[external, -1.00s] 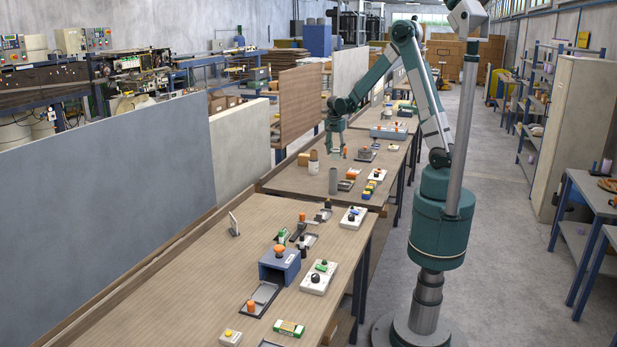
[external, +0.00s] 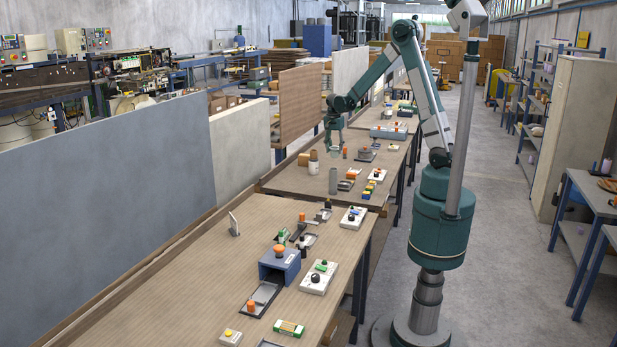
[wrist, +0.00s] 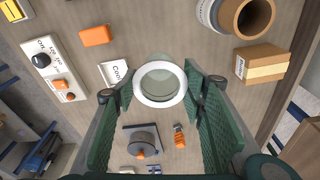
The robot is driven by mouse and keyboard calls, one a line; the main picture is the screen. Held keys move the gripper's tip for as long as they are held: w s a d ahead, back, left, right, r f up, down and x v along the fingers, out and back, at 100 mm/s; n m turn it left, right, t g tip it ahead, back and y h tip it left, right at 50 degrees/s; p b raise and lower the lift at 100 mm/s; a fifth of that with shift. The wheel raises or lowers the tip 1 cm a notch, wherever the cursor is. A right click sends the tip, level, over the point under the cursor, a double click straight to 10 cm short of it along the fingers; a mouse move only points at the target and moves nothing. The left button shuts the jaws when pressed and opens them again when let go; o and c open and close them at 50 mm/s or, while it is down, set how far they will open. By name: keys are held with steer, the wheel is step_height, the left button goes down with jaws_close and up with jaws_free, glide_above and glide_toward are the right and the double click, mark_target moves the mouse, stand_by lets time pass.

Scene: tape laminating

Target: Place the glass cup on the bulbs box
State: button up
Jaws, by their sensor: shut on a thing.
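My gripper (wrist: 160,92) is shut on the glass cup (wrist: 160,84), a round clear cup with a pale rim, seen from above in the wrist view. Its two green fingers lie on either side of the cup. In the external view my gripper (external: 333,147) hangs over the middle table, and the cup is too small to make out clearly. A small brown carton with a pale yellow band (wrist: 261,64), likely the bulbs box, lies to the right of the cup in the wrist view. I cannot read its label. The carton and the cup are apart.
A brown tube (wrist: 247,16) stands beyond the carton. An orange block (wrist: 96,36) and a white switch panel (wrist: 60,80) lie to the left. A grey round part with an orange knob (wrist: 142,141) lies below the cup in the wrist view.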

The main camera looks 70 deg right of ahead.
step_height(320, 180, up, 7)
steer(key=p, duration=0.4)
glide_above(306, 155)
steer(key=shift+w+m, duration=0.2)
steer(key=shift+m, duration=0.1)
steer(key=shift+f, duration=3.1)
steer(key=shift+f, duration=0.1)
steer(key=shift+f, duration=1.8)
steer(key=shift+f, duration=0.15)
steer(key=o, duration=0.9)
